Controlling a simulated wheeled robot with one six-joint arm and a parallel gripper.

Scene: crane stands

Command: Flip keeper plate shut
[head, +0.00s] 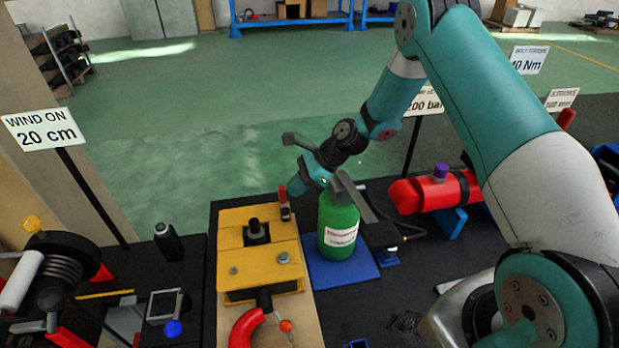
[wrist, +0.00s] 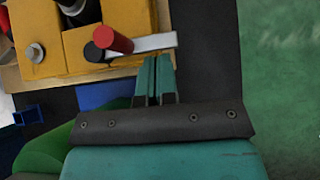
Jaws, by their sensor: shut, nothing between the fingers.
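The yellow block assembly (head: 258,262) stands on a wooden board, with a dark post in its central slot. At its far right corner is a small upright red knob (head: 283,192) on a dark base. In the wrist view the red knob (wrist: 113,38) sits beside a light grey bar (wrist: 155,42), probably the keeper plate, which sticks out past the yellow edge. My gripper (head: 296,190) is shut and empty, just right of the red knob. In the wrist view my fingertips (wrist: 156,60) are close together at the bar's edge; I cannot tell if they touch it.
A green bottle (head: 338,228) stands on a blue base close below my wrist. A red cylinder (head: 425,192) with a purple cap lies to the right. A cable drum (head: 62,268) and small black bottle (head: 168,240) are at left. Green floor beyond the bench is open.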

